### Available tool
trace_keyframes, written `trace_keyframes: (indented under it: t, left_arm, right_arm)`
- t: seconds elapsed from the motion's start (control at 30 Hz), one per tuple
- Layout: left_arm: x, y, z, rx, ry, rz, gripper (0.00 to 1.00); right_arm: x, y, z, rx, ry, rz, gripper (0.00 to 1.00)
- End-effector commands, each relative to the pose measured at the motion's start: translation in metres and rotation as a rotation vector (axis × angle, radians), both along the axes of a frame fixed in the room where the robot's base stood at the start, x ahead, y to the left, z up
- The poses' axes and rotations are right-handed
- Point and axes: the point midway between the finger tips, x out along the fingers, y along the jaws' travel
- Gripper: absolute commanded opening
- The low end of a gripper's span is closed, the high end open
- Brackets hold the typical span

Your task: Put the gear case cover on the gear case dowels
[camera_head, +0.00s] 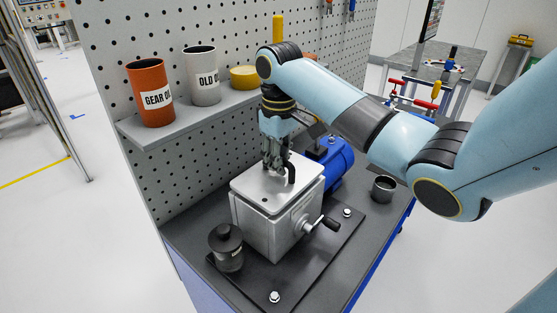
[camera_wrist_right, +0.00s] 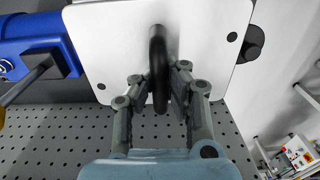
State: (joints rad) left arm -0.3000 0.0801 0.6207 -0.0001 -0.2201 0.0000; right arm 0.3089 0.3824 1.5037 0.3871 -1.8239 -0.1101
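The gear case cover (camera_head: 264,193) is a flat, pale metal plate with a black handle (camera_head: 291,174) and small dark corner holes. It lies level over the grey gear case (camera_head: 277,233), and I cannot tell whether a thin gap is left between them. The dowels are hidden. My left gripper is not in view.
A blue motor (camera_head: 333,160) stands behind the case. A crank (camera_head: 326,224) juts from its right side. A dark canister (camera_head: 226,247) stands at front left and a dark cup (camera_head: 383,188) at right. A shelf (camera_head: 190,113) with cans runs along the pegboard.

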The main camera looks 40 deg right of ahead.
Motion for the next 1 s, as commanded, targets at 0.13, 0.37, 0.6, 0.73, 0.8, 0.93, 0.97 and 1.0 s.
trace_keyframes:
  t: [0.13,0.37,0.6,0.73,0.8,0.93,0.97,1.0]
  left_arm:
    - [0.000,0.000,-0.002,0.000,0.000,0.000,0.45]
    - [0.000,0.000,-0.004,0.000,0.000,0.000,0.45]
    - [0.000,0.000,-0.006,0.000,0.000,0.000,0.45]
    - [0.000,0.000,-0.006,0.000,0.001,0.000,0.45]
    - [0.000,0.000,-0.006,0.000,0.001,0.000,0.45]
    - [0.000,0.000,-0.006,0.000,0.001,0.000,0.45]
    - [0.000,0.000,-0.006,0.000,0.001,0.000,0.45]
    - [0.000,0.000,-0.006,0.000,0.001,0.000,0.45]
  right_arm:
    - [0.000,0.000,-0.004,0.000,-0.001,0.000,0.00]
    - [0.000,0.000,-0.010,0.000,-0.001,0.000,0.00]
    - [0.000,0.000,-0.015,0.000,0.000,0.000,0.00]
    - [0.000,0.000,-0.016,0.000,-0.001,0.000,0.00]
    - [0.000,0.000,-0.016,0.000,-0.001,0.000,0.00]
    - [0.000,0.000,-0.016,0.000,-0.001,0.000,0.00]
    - [0.000,0.000,-0.015,0.000,-0.001,0.000,0.00]
    - [0.000,0.000,-0.015,0.000,-0.001,0.000,0.00]
